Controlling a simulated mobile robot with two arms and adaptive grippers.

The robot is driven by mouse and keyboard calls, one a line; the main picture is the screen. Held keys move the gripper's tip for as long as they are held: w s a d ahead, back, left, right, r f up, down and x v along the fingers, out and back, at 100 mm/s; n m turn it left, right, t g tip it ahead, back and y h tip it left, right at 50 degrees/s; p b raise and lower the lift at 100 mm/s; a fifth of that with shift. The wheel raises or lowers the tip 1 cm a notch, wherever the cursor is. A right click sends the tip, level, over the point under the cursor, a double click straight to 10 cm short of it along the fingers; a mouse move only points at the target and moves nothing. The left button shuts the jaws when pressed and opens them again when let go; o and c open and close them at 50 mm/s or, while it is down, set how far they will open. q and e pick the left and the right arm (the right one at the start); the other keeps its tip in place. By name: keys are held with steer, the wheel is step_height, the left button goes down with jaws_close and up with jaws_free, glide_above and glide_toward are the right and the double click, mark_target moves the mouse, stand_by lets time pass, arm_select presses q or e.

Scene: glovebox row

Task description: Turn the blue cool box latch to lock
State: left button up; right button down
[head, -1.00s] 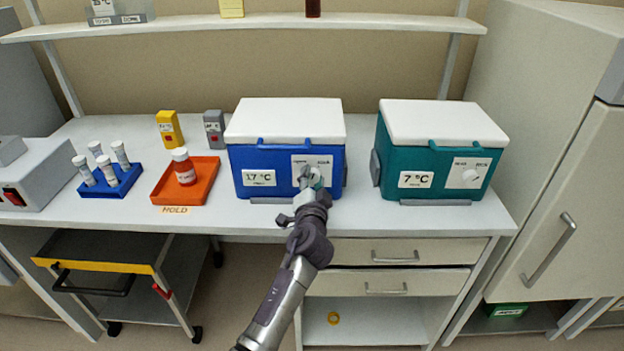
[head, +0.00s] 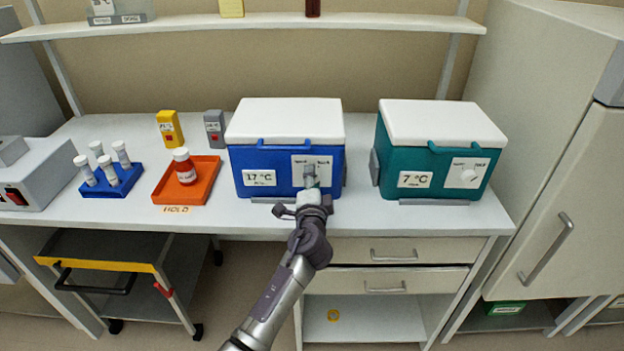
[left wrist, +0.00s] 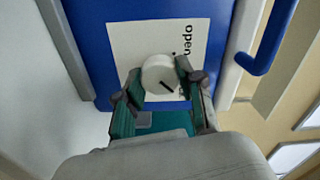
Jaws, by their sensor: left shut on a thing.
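The blue cool box (head: 240,165) stands on the bench with its white lid (head: 285,118) closed. A white plate on its front right carries the latch. My left gripper (head: 311,180) is at the front of the box. In the left wrist view its two fingers (left wrist: 160,95) sit on either side of the knob, shut on it. The gripper hides the knob in the head view. My right gripper is out of view.
A teal cool box (head: 395,165) stands to the right. An orange tray (head: 205,185) with a red bottle (head: 184,168) and a blue rack (head: 125,185) of vials lie left. Drawers (head: 400,252) are below the bench front, and a shelf (head: 270,24) runs above.

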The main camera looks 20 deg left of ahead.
arm_select(q)
steer(key=shift+r, duration=0.1)
steer(key=o, duration=1.1)
steer(key=shift+o, duration=0.2)
steer(key=v, duration=1.2)
